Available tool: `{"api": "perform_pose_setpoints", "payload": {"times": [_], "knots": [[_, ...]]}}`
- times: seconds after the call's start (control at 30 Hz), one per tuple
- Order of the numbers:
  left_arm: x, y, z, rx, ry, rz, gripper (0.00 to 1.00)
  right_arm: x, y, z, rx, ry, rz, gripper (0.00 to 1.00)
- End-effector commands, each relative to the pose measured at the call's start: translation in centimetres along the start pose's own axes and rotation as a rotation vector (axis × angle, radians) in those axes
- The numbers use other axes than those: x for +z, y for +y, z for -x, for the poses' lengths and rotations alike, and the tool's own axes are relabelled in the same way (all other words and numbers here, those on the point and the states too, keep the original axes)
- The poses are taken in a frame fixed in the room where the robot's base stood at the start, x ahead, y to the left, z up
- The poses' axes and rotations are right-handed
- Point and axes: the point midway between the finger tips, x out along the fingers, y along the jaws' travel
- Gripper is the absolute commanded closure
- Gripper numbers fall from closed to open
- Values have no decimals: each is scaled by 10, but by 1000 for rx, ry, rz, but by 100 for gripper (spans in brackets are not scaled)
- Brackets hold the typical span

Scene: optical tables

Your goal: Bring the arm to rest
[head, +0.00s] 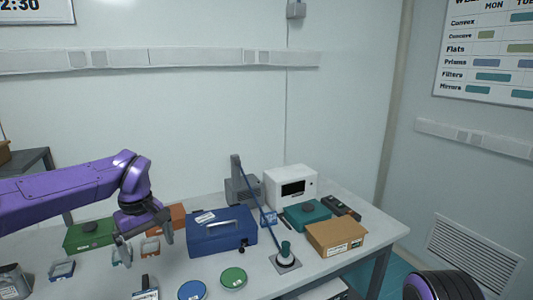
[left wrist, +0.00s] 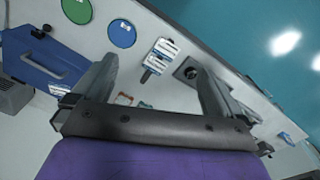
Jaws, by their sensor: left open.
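My left arm (head: 70,187), purple, reaches in from the left over the table (head: 225,267). My left gripper (head: 146,240) points down above the table, left of the blue case (head: 222,232). Its two fingers are spread apart with nothing held between them. In the left wrist view the open fingers (left wrist: 156,65) frame part of the table top with small items below. The gripper partly hides the small boxes behind it. My right gripper is in neither view.
A green disc (head: 233,278) and a blue disc (head: 192,290) lie in front of the blue case. A cardboard box (head: 336,238), a white instrument (head: 290,187) and a post on a square base (head: 285,261) stand to the right. A green case (head: 88,236) is at left.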

Motion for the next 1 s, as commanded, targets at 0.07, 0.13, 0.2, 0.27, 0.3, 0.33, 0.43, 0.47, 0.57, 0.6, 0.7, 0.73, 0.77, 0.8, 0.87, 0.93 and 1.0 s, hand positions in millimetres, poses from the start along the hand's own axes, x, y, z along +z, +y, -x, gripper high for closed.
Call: {"api": "perform_pose_setpoints", "payload": {"times": [0.07,0.13,0.2,0.27,0.3,0.33,0.43,0.47,0.57,0.6,0.7,0.73,0.77,0.8,0.87,0.93,1.0], "knots": [[-2,2,-1,0,16,55,0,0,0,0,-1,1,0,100],[-6,2,-1,2,37,111,0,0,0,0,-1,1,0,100],[-10,2,-3,2,72,173,0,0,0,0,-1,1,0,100],[-15,1,-6,-1,110,231,0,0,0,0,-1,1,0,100],[-18,0,-8,-2,138,272,0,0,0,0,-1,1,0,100],[-21,-2,-10,-4,168,306,0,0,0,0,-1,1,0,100],[-31,-7,-20,-6,277,417,0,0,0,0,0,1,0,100],[-34,-9,-27,-9,320,450,0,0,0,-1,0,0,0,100],[-43,-16,-56,-3,482,545,0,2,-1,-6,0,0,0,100],[-45,-18,-72,7,558,574,0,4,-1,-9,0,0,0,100],[-41,-28,-144,67,764,579,0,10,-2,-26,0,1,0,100],[-36,-32,-168,97,811,561,0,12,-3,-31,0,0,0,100],[-30,-35,-190,128,843,535,0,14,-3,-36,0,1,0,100],[-20,-40,-219,166,867,496,0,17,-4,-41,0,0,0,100],[-2,-50,-259,210,872,428,0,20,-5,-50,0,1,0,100],[24,-65,-304,243,844,346,0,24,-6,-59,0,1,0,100],[52,-85,-346,257,791,264,0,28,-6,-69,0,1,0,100]]}}
